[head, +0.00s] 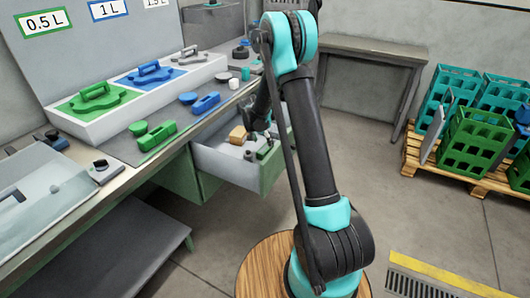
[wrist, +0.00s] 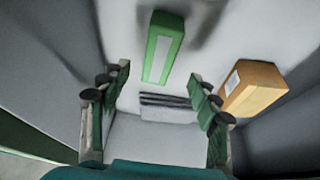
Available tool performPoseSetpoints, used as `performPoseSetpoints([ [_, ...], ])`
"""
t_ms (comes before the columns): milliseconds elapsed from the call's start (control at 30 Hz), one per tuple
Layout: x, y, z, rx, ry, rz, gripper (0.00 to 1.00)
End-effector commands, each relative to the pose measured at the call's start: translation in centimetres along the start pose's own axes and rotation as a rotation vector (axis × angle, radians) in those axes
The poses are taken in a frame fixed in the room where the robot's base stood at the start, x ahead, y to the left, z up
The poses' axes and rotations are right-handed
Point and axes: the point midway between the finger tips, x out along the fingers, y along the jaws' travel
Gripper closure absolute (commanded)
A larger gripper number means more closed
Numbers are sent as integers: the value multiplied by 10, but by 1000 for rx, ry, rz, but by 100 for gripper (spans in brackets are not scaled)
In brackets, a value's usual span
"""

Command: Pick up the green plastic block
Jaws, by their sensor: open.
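In the head view my gripper (head: 260,137) reaches over the open drawer (head: 220,168), partly hidden by my arm. I cannot clearly make out the block there.
A tan box (wrist: 252,88) with a white label lies right of the right finger; it also shows in the head view (head: 237,135). Dark thin bars (wrist: 166,101) lie between the fingers. Drawer walls are close around. Green and blue handled tools stand on the bench above.

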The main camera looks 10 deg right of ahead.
Motion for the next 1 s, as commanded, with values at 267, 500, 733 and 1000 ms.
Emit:
performPoseSetpoints([
  [267, 20, 0, 0, 1, 0, 0, 38],
  [500, 51, 2, 2, 0, 0, 0, 38],
  [733, 68, 2, 2, 0, 0, 0, 38],
  [1000, 68, 2, 2, 0, 0, 0, 38],
])
